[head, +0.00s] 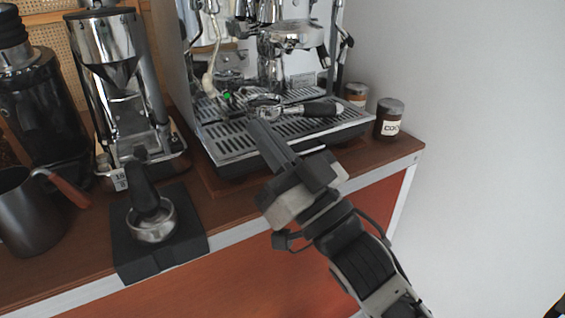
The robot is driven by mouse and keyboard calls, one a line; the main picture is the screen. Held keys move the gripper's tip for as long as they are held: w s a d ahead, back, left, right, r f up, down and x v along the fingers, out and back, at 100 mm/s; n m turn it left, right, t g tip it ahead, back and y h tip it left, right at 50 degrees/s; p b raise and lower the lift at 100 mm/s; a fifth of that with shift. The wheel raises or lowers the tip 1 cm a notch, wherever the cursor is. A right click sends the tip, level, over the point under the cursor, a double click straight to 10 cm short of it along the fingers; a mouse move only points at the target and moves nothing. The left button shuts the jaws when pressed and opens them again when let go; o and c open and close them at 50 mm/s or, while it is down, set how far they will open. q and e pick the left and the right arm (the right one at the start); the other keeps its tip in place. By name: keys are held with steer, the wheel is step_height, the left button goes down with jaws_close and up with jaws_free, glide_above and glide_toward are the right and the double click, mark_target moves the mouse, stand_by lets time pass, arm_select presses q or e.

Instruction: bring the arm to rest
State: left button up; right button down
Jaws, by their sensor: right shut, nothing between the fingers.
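My right gripper (262,132) reaches up from the bottom right over the counter's front edge. Its fingers are shut with nothing between them. They point at the drip tray of the espresso machine (172,40), and the tips overlap the tray in the picture. A portafilter with a black handle (322,109) lies on the drip tray (225,150), just beyond the fingertips. I cannot tell whether the tips touch it. My left gripper is not in view.
A second portafilter (152,229) sits on a black tamping stand (128,262) at the counter's front. A steel pitcher (28,215) and grinders (105,60) stand at left. Labelled jars (389,118) stand right of the machine. Free space lies right of the cart.

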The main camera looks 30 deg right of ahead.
arm_select(q)
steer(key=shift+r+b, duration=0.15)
steer(key=shift+b, duration=0.15)
arm_select(e)
steer(key=shift+v, duration=1.7)
